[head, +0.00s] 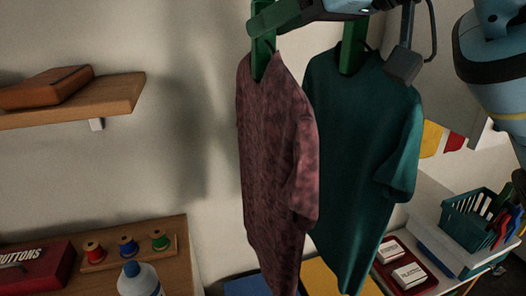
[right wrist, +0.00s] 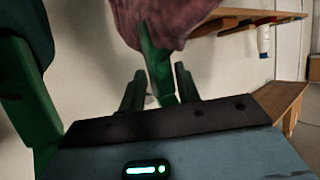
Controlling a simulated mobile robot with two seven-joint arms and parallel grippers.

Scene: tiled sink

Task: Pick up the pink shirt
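The pink shirt (head: 275,165), a mottled dusky pink, hangs on a green hanger (head: 262,45) in the head view. Its lower end runs out of the frame. My right gripper (head: 275,16) is at the top of the head view, level with the hanger's top. In the right wrist view, its two green fingers (right wrist: 160,90) stand apart with the green hanger (right wrist: 156,60) between them. A narrow gap shows beside the hanger. The pink shirt (right wrist: 160,20) fills the top middle there. The hanger's hook is hidden. My left gripper is out of view.
A teal shirt (head: 355,150) hangs close on the right, on another green hanger (head: 353,45). A wooden shelf (head: 120,98) is at left. Below are thread spools (head: 127,246), a bottle (head: 138,281) and a teal basket (head: 465,222). The wall left of the shirts is clear.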

